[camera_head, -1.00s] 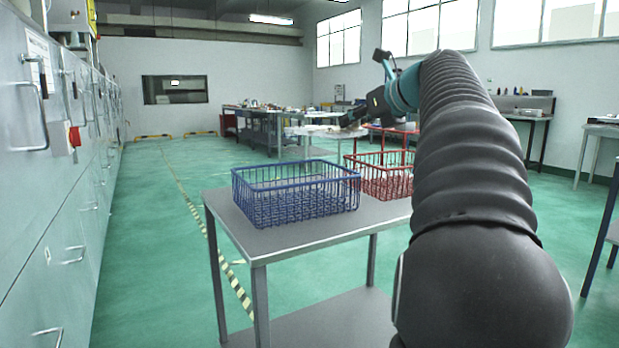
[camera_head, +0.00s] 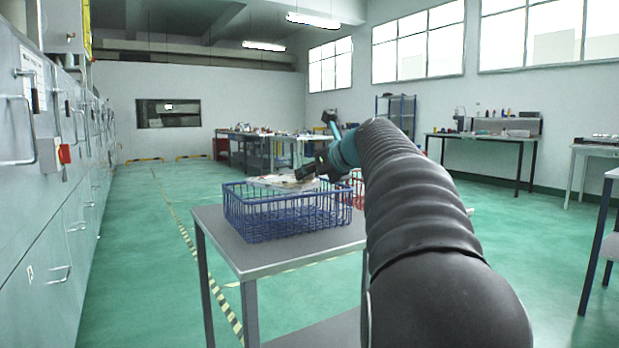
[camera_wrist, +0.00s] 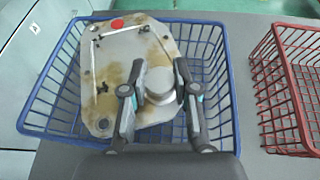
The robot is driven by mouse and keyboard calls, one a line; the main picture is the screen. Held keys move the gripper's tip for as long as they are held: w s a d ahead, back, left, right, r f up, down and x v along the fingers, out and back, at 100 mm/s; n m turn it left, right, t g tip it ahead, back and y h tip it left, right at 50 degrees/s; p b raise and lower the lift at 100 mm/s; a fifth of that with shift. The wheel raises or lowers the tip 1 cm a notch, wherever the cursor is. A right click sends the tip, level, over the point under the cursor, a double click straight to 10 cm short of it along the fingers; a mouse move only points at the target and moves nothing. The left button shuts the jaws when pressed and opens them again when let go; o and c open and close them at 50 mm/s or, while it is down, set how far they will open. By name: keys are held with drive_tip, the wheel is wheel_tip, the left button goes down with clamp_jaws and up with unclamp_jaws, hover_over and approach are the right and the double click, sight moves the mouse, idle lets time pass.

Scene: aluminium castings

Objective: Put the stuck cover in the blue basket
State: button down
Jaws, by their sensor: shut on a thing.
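The cover (camera_wrist: 112,68) is a flat grey metal plate with brown stains, holes, a round boss and a red dot near its far edge. My gripper (camera_wrist: 160,88) is shut on its round boss in the wrist view. The cover hangs over the blue basket (camera_wrist: 222,115), covering its left and middle part. In the head view the cover (camera_head: 272,182) is at or just above the rim of the blue basket (camera_head: 285,226), with my gripper (camera_head: 310,172) at its right end. I cannot tell whether it touches the basket.
A red basket (camera_wrist: 287,118) stands right of the blue one, with a gap between. Both are on a grey table (camera_head: 228,248). Grey cabinets (camera_head: 45,215) line the left side. Workbenches (camera_head: 265,150) stand farther back. The green floor between is open.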

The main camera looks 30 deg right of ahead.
drive_tip(key=shift+f, duration=0.5)
drive_tip(key=c, duration=0.9)
unclamp_jaws()
drive_tip(key=shift+r, duration=0.25)
drive_tip(key=v, duration=1.2)
drive_tip(key=shift+r+p, duration=0.3)
drive_tip(key=shift+p, duration=0.05)
